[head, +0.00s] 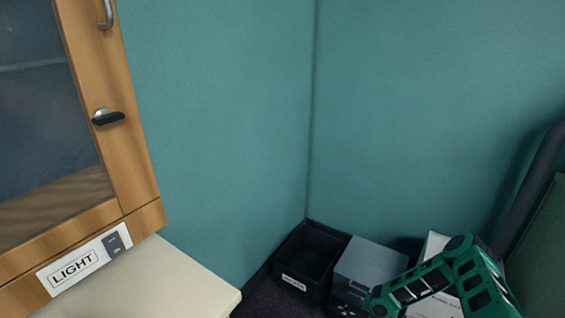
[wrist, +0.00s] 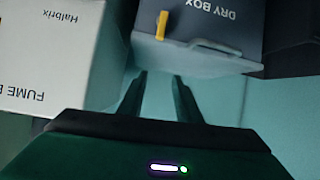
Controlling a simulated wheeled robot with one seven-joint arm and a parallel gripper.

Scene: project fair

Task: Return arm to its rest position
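My green arm (head: 440,285) shows at the lower right of the head view, bent in front of the boxes by the wall. My gripper (wrist: 159,76) shows only in the wrist view. Its two dark fingers stand apart with a clear gap between them, and nothing is held. The teal wall shows between and beyond the fingers. The fingertips point toward the lower edge of a grey box marked DRY BOX (wrist: 200,25); I cannot tell how far apart they are.
A white box marked FUME (wrist: 50,60) is at the wrist view's left. A black labelled bin (head: 291,262) stands in the corner beside the grey box (head: 371,262). A wooden glass-doored cabinet (head: 125,165) with a LIGHT switch stands on a cream worktop (head: 185,280) at left.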

